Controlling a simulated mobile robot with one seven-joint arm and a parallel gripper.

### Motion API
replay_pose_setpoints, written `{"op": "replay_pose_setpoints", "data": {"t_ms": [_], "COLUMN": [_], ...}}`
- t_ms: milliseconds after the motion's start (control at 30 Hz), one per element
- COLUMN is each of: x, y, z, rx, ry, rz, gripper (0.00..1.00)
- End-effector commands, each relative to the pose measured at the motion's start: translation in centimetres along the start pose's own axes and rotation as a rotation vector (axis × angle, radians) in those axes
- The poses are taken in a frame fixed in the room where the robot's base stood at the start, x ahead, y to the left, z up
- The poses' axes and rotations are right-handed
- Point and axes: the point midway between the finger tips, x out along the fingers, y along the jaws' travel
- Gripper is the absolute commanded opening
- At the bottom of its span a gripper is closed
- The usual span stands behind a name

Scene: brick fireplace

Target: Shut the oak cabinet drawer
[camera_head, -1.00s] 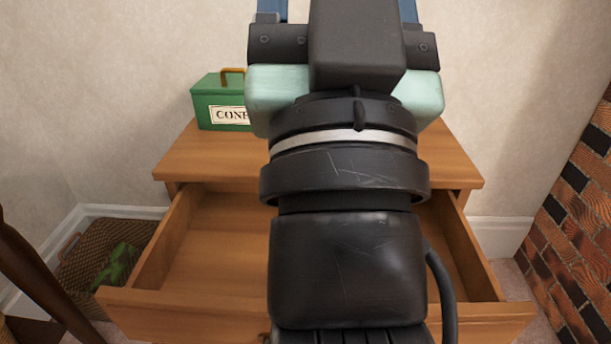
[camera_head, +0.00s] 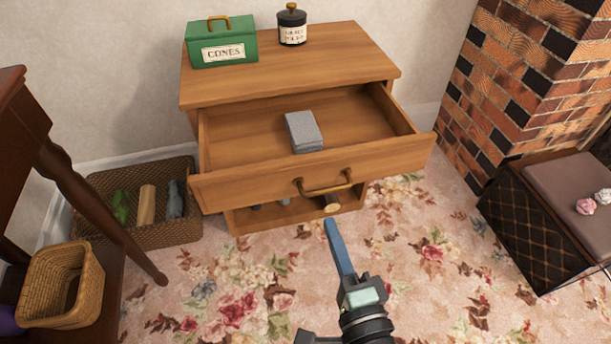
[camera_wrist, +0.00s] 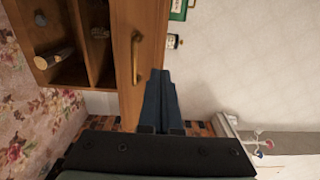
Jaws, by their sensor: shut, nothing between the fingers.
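The oak cabinet (camera_head: 300,62) stands against the wall with its top drawer (camera_head: 240,188) pulled well out. A grey folded-looking block (camera_head: 304,132) lies inside the drawer. The brass handle (camera_head: 325,188) is on the drawer front, and it also shows in the wrist view (camera_wrist: 136,57). My gripper (camera_head: 330,222) is in front of the cabinet, its blue fingers pointing up toward the drawer front, just below the handle in the picture. In the wrist view my gripper (camera_wrist: 158,72) has its fingers together and empty. Whether the fingertips touch the drawer cannot be told.
A wicker basket (camera_head: 150,235) is at left, beside a dark wooden table (camera_head: 85,200). A brick fireplace (camera_head: 530,75) and a cushioned box (camera_head: 540,225) are at right. Floral carpet is clear in front.

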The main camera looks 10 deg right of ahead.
Motion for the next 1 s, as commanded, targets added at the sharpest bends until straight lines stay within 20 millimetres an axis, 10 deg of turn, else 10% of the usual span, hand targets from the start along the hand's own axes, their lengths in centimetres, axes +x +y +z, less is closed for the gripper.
{"op": "replay_pose_setpoints", "data": {"t_ms": [600,1000], "x": [11.0,12.9], "y": [-0.1,-0.1], "z": [0.1,0.1], "rx": [-0.007,-0.006], "ry": [-0.002,-0.003], "rz": [-0.003,-0.001], "gripper": [0.0,0.0]}}
